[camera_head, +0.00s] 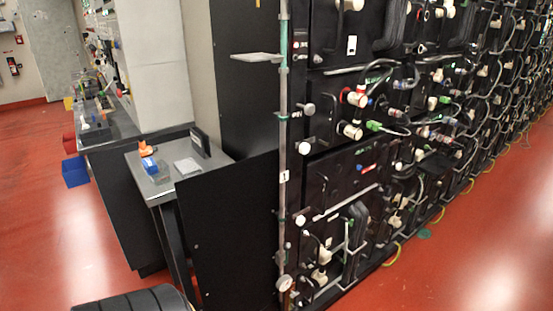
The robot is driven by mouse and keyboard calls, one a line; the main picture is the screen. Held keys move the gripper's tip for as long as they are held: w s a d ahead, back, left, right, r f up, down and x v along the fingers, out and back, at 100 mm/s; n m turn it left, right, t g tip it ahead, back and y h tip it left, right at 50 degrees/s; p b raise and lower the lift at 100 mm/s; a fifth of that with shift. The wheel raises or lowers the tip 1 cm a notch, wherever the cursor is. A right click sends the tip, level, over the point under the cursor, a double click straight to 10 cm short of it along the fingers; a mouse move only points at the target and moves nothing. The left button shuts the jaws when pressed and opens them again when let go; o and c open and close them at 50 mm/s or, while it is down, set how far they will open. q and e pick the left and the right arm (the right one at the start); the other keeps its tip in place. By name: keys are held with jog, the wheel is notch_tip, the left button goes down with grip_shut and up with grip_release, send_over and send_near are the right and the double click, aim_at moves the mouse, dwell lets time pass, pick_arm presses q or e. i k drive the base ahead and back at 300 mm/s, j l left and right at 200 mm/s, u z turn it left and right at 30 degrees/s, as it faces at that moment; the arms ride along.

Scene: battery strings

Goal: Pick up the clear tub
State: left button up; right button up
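A small, faint see-through or greyish shape (162,176), perhaps the clear tub, sits near the front of the small metal-topped table (150,189), just in front of a blue box (150,165). It is too small to tell its form or contents. No gripper is in view, so nothing is seen held or touched.
An orange item (147,149), a pale flat sheet (187,166) and a dark upright box (201,143) share the tabletop. A black panel (230,230) stands beside the table, and a cabled battery rack (345,190) fills the right. Red floor (60,240) lies open at left.

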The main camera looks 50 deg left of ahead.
aim_at(159, 171)
jog(key=u, duration=2.5)
